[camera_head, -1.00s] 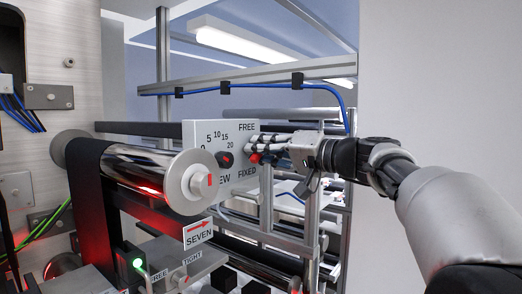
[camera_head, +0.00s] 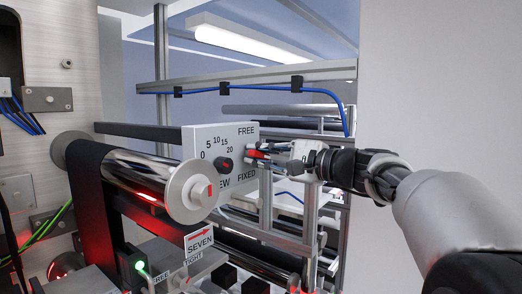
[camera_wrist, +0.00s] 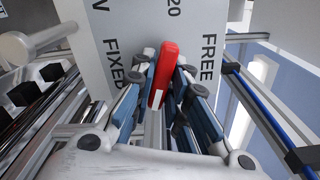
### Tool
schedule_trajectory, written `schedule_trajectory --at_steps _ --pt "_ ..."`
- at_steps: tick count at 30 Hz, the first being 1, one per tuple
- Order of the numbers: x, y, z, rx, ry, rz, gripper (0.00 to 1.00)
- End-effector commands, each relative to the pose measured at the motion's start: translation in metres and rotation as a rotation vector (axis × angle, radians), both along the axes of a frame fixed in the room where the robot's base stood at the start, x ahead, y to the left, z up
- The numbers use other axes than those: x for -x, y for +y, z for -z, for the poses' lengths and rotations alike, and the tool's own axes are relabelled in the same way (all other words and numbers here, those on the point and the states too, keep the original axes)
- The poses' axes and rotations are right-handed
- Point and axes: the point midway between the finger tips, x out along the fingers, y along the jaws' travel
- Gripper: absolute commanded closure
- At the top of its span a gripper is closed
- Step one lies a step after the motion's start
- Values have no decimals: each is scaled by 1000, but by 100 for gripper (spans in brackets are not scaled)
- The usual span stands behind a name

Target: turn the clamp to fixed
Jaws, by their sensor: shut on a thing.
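The clamp is a red lever (camera_head: 257,155) on the right part of a white panel (camera_head: 193,150), between the words FREE above and FIXED below. In the wrist view the red lever (camera_wrist: 164,72) has a white stripe and lies between FIXED on the left and FREE on the right. My gripper (camera_head: 266,153) reaches in from the right. Its blue-grey fingers (camera_wrist: 158,85) are closed on both sides of the lever. The fingers partly hide the lever's base in the wrist view.
A dark red knob (camera_head: 224,164) with a number scale sits left of the clamp on the same panel. A metal roller (camera_head: 150,178) stands to the left. Frame bars (camera_head: 265,200) run below and behind my gripper, and a blue cable (camera_head: 325,92) hangs above.

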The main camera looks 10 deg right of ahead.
Motion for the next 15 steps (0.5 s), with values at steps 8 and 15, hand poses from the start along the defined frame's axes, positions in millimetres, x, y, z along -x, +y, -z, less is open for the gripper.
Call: schedule_trajectory --at_steps 8,15 --pt "1 1 -1 -184 187 0 100" --pt "1 1 0 -345 349 0 100"
